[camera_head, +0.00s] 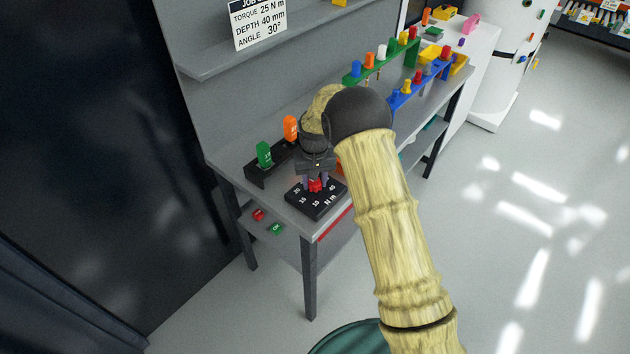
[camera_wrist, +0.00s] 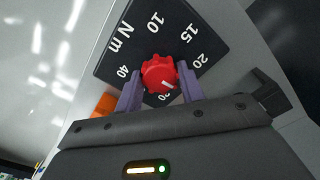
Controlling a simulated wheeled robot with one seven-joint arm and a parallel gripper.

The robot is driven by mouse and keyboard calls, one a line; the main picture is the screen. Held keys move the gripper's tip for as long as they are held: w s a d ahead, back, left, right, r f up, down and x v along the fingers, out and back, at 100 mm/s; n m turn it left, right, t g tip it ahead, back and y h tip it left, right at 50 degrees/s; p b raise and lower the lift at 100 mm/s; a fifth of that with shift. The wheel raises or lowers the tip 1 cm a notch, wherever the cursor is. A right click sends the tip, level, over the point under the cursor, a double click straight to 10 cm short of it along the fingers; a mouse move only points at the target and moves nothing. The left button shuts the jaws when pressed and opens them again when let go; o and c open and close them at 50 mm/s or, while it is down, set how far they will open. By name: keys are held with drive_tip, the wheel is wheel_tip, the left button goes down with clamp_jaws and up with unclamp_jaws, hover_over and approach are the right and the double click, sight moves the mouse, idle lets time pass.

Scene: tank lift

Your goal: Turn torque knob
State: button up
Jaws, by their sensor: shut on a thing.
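The red torque knob (camera_head: 315,187) sits on a black dial plate (camera_head: 306,206) at the near corner of the grey bench. My gripper (camera_head: 317,178) points down over it, its two purple fingers shut on the knob's opposite sides. In the wrist view the lobed knob (camera_wrist: 158,73) lies between the fingertips (camera_wrist: 160,86). Its short white mark points toward the lower right, between the 20 and a label partly hidden below the knob. The plate (camera_wrist: 110,55) also reads 10, 15, 40 and N m. A sign (camera_head: 258,24) reads torque 25 N m, depth 40 mm, angle 30°.
A black holder beside the dial carries a green block (camera_head: 264,154) and an orange block (camera_head: 291,128). Green rack (camera_head: 352,78) and blue rack (camera_head: 397,101) with coloured handles stand farther along the bench. A shelf (camera_head: 215,66) runs above. Open floor lies right.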

sight(315, 182)
drive_tip(key=shift+w+r+m, duration=0.1)
drive_tip(key=shift+m, duration=0.4)
drive_tip(key=o, duration=1)
drive_tip(key=shift+c, duration=0.2)
wheel_tip(315, 182, up, 17)
drive_tip(key=b, duration=0.2)
drive_tip(key=shift+r, duration=0.15)
